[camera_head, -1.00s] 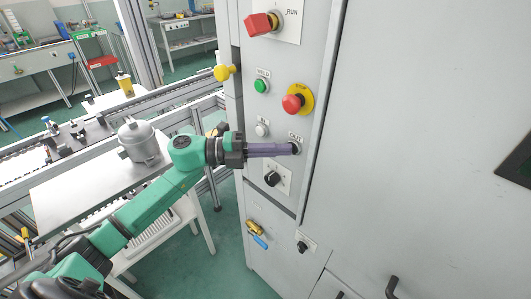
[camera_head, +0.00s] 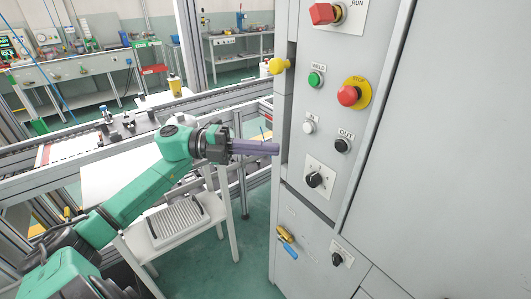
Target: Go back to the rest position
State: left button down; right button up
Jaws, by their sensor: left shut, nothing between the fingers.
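My left gripper (camera_head: 276,148) is shut and empty. Its purple fingers point right, toward the grey control cabinet (camera_head: 440,150), and end near the cabinet's left edge, apart from the buttons. The black OUT button (camera_head: 342,145) is in plain view to the right of the fingertips. My green left arm comes in from the lower left. My right gripper is not in view.
The panel also has a green WELD button (camera_head: 315,79), a white button (camera_head: 309,127), a red STOP button (camera_head: 348,95) and a black knob (camera_head: 314,179). A rail conveyor (camera_head: 40,157) lies behind my arm. A small white table (camera_head: 150,243) with a ribbed tray (camera_head: 178,222) stands below it.

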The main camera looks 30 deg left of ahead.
pick_arm(q)
jog(key=shift+w+d+f, duration=0.1)
jog(key=shift+w, duration=0.15)
jog(key=shift+s, duration=0.1)
dwell(0.3)
